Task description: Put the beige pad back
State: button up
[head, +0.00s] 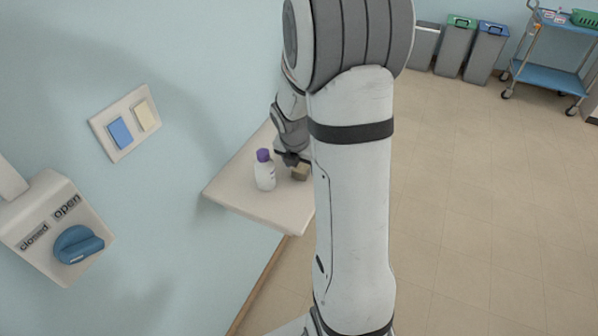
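My gripper (291,160) is small and dark in the head view, low over the pale shelf (238,187). A small tan block (300,173) is right at its fingertips, partly hidden by my arm. It may be the beige pad, but it is too small to be sure. I cannot tell whether the fingers are shut on it or just above it. A white bottle with a purple cap (265,172) stands upright on the shelf, just left of the gripper. A beige rectangle (146,116) sits beside a blue one (120,132) on a white wall plate (128,149).
A wall box with a blue knob (78,244) and "closed" and "open" labels is at the lower left. Grey bins with green (461,22) and blue lids (492,29) and a blue trolley (548,76) stand at the back right. The floor between is clear.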

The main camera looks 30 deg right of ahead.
jog(key=c, duration=1)
